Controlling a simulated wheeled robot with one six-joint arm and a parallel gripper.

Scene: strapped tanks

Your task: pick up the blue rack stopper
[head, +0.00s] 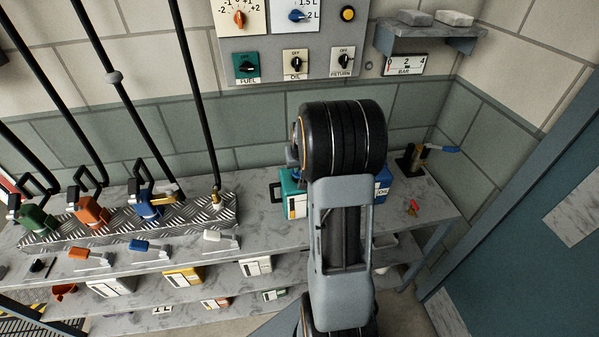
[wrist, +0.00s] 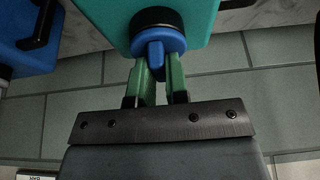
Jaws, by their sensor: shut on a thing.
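The blue stopper (wrist: 160,44) has a round flange and a narrow tab, which shows between my gripper's fingers in the wrist view. It sits against a black collar on the teal canister (wrist: 185,14). My gripper (wrist: 159,70) has green fingers and is shut on the stopper's tab. I cannot tell whether the stopper is seated in the collar or loose. In the head view the teal canister (head: 294,204) stands on the bench at the left of my arm, which hides the stopper and my gripper.
A blue canister (head: 384,184) stands close to the right of the teal one. Strapped green, orange and blue fittings stand on a metal tread plate (head: 185,212) at the left. A black stand (head: 408,160) and small red pieces (head: 413,208) are at the bench's right end.

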